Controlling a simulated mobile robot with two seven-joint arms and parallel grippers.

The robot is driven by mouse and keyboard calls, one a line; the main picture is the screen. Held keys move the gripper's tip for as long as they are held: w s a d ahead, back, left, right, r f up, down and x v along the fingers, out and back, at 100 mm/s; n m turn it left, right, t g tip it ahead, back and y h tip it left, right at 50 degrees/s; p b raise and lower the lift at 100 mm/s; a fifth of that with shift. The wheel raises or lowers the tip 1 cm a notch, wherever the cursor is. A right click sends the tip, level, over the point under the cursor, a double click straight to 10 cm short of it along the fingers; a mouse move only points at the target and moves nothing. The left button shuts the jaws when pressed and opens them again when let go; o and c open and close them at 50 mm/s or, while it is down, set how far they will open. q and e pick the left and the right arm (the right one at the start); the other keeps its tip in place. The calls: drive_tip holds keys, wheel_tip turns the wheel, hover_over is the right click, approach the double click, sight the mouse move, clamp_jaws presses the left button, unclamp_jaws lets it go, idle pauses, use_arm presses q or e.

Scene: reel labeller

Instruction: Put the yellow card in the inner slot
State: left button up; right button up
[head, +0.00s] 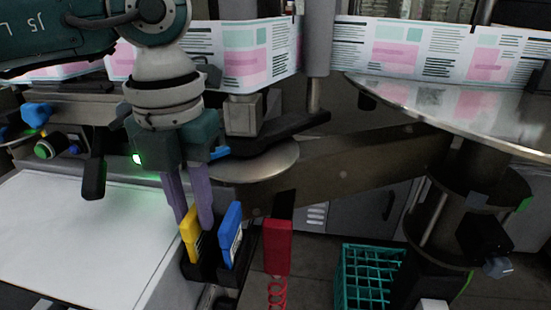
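The yellow card (191,238) stands upright in a black holder (202,268) at the corner of the white surface. My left gripper (196,222) points down over it, its two purple fingers apart, with the card's top between the fingertips. I cannot tell whether the fingers press on the card. A blue card (230,236) stands in the holder just to the right, close to the right finger. The bottoms of both cards are hidden in the holder, and the slots are hard to make out. My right gripper is not in view.
A red piece (278,248) with a coiled red cord (277,292) hangs right of the holder. A white tabletop (75,235) lies clear at left. A printed label web (440,48) runs across the back above a round metal plate (460,105). A teal crate (368,278) stands below.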

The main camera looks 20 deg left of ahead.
use_arm(q)
drive_tip(key=shift+o, duration=1.4)
drive_tip(key=shift+r, duration=0.1)
wheel_tip(320, 180, up, 12)
